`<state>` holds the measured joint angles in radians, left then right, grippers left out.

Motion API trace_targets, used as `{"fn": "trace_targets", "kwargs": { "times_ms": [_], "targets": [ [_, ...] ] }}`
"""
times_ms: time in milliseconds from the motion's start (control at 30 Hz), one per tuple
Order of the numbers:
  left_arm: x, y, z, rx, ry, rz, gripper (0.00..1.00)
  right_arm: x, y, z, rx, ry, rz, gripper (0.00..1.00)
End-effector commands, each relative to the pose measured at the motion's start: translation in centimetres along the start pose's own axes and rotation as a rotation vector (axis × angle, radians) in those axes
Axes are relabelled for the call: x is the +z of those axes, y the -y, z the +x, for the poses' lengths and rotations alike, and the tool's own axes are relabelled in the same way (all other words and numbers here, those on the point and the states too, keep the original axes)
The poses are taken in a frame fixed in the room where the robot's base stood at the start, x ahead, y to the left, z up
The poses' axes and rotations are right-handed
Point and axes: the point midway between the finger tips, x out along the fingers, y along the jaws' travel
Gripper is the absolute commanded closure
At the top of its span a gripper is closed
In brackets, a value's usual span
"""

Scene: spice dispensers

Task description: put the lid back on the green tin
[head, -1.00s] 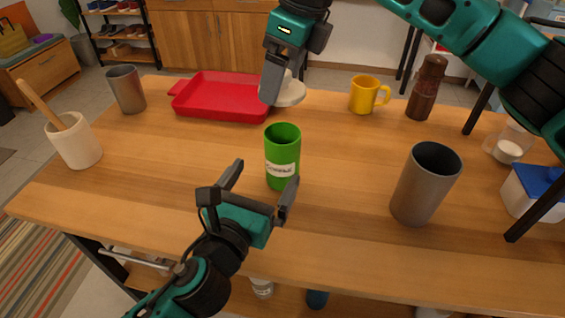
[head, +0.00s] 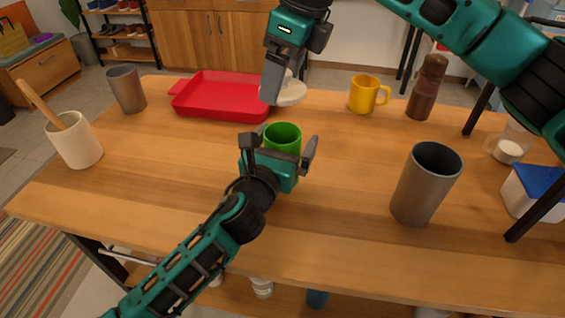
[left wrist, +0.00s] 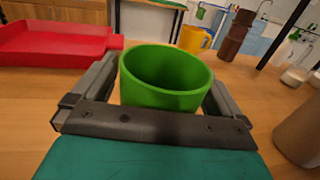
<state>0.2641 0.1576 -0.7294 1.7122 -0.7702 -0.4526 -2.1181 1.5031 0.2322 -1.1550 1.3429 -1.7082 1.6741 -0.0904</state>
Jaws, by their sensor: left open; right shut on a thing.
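The green tin (head: 282,132) stands upright and open-topped in the middle of the table. My left gripper (head: 281,150) is open at the tin, with one finger on each side of it. In the left wrist view the tin (left wrist: 165,80) sits between the spread fingers; contact cannot be told. The gripper hides the tin's lower part and label in the head view. My right gripper (head: 275,92) is shut on a round white lid (head: 293,92), behind the tin and near the red tray. Its finger partly hides the lid.
A red tray (head: 222,112) lies behind the tin. A yellow mug (head: 364,95), a brown mill (head: 427,88) and a grey cup (head: 427,185) stand to the right. A white crock (head: 76,145) and another grey cup (head: 127,90) stand left. The table's front left is clear.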

Motion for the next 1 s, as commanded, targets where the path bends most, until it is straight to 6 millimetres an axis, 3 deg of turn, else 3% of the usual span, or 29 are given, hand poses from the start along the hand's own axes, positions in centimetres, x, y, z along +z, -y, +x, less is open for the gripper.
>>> {"fn": "trace_targets", "kwargs": {
  "times_ms": [67,833,1000],
  "targets": [
    [0.01,0.01,-0.02,0.0,0.0,0.0,0.01,0.01,-0.01,-0.01,0.0,0.0,0.0,0.5],
    [-0.02,0.01,-0.05,0.0,0.0,0.0,0.75,0.01,0.0,-0.01,0.0,0.0,0.0,0.5],
    [-0.04,0.01,-0.05,0.0,-0.001,0.0,0.77,-0.13,0.0,0.45,0.001,0.0,0.0,0.5]
  ]
}}
